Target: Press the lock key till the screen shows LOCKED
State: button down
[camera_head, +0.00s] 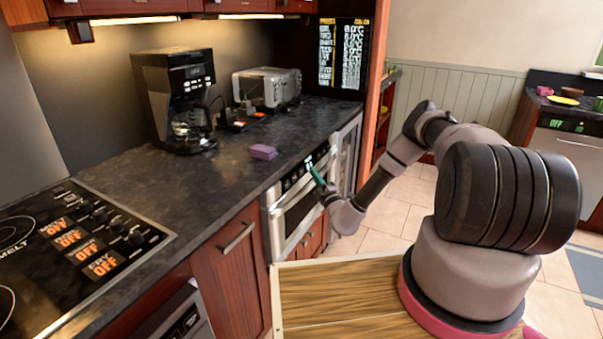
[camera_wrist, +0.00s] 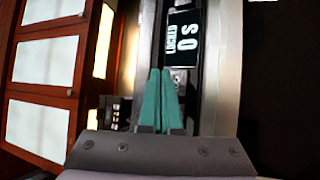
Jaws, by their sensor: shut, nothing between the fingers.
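The microwave drawer (camera_head: 294,217) is a steel front under the dark counter, with a black control strip (camera_head: 290,180) along its top. In the wrist view its screen (camera_wrist: 185,37) shows white sideways letters that appear to read LOCKED, and larger characters like "0 S" beside them. My gripper (camera_head: 314,169) has teal fingers held together and empty, close to the strip. In the wrist view my gripper (camera_wrist: 160,72) points at the strip just below the screen. The key under the tips is hidden, and I cannot tell whether they touch it.
A coffee maker (camera_head: 176,100), a toaster (camera_head: 267,87) and a purple block (camera_head: 263,152) stand on the counter (camera_head: 230,135). A cooktop (camera_head: 75,245) with several OFF labels is at the left. Tiled floor (camera_head: 397,210) lies right of the drawer.

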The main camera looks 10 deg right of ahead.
jog(key=shift+s+d+r, duration=0.15)
jog(key=shift+s+d, duration=0.3)
jog(key=shift+d, duration=0.1)
jog(key=shift+s+d+r, duration=0.15)
jog(key=shift+s+d, duration=0.25)
jog(key=shift+d, duration=0.15)
jog(key=s+a+r+n+g+y, duration=0.2)
jog(key=a+r+n+g+y, duration=0.25)
jog(key=r+n, duration=0.35)
jog(key=s+a+r+n+g+y, duration=0.25)
jog(key=r+n+g+y, duration=0.2)
jog(key=r+n, duration=0.3)
jog(key=s+a+r+n+g+y, duration=0.2)
jog(key=a+r+n+g+y, duration=0.25)
jog(key=r+n, duration=0.35)
jog(key=s+a+r+n+g+h, duration=0.1)
jog(key=s+r+n+g+h, duration=0.2)
jog(key=s+r+n+g, duration=0.35)
jog(key=s+d+r+n+t+h, duration=0.3)
jog(key=s+d+r+n+h, duration=0.4)
jog(key=s, duration=0.5)
jog(key=s+d+r+n+t+h, duration=0.4)
jog(key=s+d+r+n+h, duration=0.3)
jog(key=s+d+r+n, duration=0.3)
jog(key=s+n, duration=0.1)
jog(key=s, duration=0.2)
jog(key=shift+n+h, duration=0.3)
jog(key=shift+h, duration=0.05)
jog(key=shift+d, duration=0.1)
